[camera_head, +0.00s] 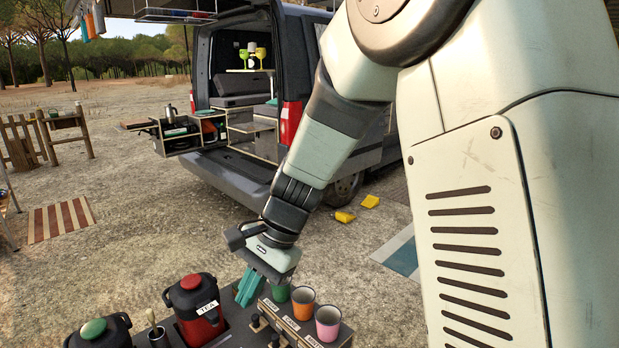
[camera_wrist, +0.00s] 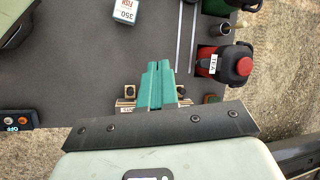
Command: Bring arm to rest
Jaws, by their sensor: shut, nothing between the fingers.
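My gripper (camera_head: 249,290) hangs from the arm with its teal fingers pointing down, close above the dark worktop (camera_head: 238,325). The fingers are shut with nothing between them. In the wrist view the shut teal fingers (camera_wrist: 157,84) are side by side over the grey worktop (camera_wrist: 80,70). In the head view they are just right of a red flask labelled TEA (camera_head: 197,312) and left of a green cup (camera_head: 281,294), which they partly overlap in the picture. I cannot tell whether they touch anything.
An orange cup (camera_head: 303,304) and a pink cup (camera_head: 328,322) stand in a labelled rack. A dark flask with a green lid (camera_head: 97,332) stands at left. The open van (camera_head: 240,110) is behind. Yellow blocks (camera_head: 345,216) lie on the gravel. A small labelled box (camera_wrist: 125,12) shows in the wrist view.

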